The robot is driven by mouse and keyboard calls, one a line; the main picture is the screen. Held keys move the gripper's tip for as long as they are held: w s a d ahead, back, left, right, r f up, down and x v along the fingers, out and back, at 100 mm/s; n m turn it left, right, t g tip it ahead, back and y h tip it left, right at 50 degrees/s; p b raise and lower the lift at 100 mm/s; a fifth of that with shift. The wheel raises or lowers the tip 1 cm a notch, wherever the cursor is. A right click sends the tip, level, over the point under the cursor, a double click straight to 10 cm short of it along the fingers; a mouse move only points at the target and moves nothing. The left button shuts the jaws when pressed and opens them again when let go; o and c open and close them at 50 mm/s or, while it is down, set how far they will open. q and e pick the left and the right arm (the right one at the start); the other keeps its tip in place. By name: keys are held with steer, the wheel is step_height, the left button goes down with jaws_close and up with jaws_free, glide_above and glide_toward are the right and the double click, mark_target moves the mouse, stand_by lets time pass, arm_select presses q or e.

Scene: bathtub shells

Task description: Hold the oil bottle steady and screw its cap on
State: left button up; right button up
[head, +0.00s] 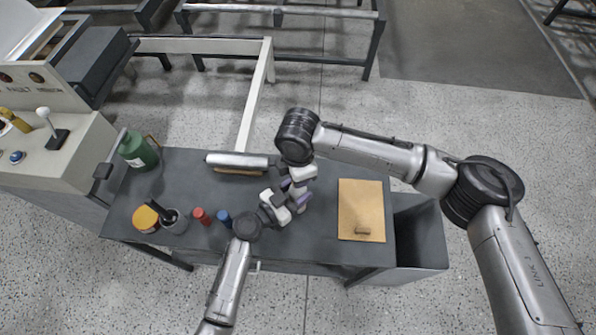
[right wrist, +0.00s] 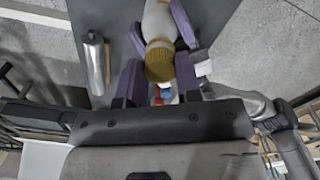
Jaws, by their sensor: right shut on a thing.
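The oil bottle (right wrist: 159,22) is pale, and its yellow-brown cap (right wrist: 160,63) is at its near end in the right wrist view. My right gripper (right wrist: 158,82) has its purple fingers on both sides of the cap and is shut on it. My left gripper (head: 294,203) has its purple fingers on both sides of the bottle body, against it. In the head view my right gripper (head: 300,180) is right above the left one, and the two hide most of the bottle and cap. I cannot tell how far the cap is threaded.
The dark table (head: 325,222) holds a silver cylinder (head: 237,160), a green bottle (head: 138,150), a yellow-orange jar (head: 146,219), a dark cup (head: 174,222), a red cylinder (head: 201,216) and a blue one (head: 224,218). A tan board (head: 361,205) lies right of my grippers. A grey bin (head: 420,240) adjoins the right edge.

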steer(key=shift+f, duration=0.35)
